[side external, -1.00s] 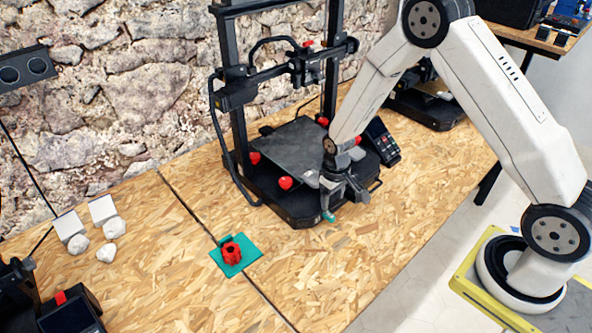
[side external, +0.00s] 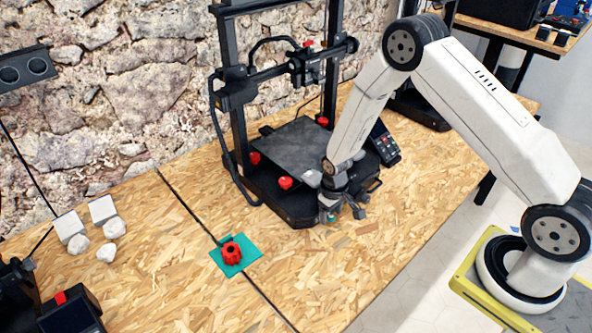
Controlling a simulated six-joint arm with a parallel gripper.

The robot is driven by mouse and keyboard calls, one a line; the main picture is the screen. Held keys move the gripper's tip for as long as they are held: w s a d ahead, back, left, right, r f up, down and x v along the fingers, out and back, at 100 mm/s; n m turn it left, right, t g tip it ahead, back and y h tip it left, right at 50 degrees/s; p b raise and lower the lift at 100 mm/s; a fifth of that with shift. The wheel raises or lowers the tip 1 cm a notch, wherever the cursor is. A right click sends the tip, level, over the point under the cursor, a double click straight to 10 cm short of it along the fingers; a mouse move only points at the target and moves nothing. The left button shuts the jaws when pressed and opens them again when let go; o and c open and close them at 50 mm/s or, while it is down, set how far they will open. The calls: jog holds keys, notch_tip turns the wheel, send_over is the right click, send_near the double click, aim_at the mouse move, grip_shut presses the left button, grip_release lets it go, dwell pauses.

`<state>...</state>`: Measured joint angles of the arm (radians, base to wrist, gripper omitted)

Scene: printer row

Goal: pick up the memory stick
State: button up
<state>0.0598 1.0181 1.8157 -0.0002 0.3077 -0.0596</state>
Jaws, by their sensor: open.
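My gripper (side external: 345,212) is open at the front edge of the black 3D printer (side external: 290,208), low over the wooden table. A small teal piece (side external: 331,218) shows at its left finger. I cannot tell whether this is the memory stick or part of the finger. No other memory stick can be made out. The gripper and wrist hide part of the printer's front right corner.
A red part (side external: 231,252) sits on a teal mat (side external: 246,262) near the table seam. The printer's control screen (side external: 383,143) stands right of the gripper. White pieces (side external: 105,252) lie at the left. The front table area (side external: 340,275) is clear.

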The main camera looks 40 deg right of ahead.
jog(key=shift+f, duration=0.2)
dwell(0.4)
grip_shut()
jog(key=shift+s+r, duration=0.1)
jog(key=s, duration=1.7)
jog(key=shift+s, duration=0.4)
jog(key=shift+s, duration=0.3)
jog(key=shift+s, duration=0.7)
jog(key=shift+s, duration=0.35)
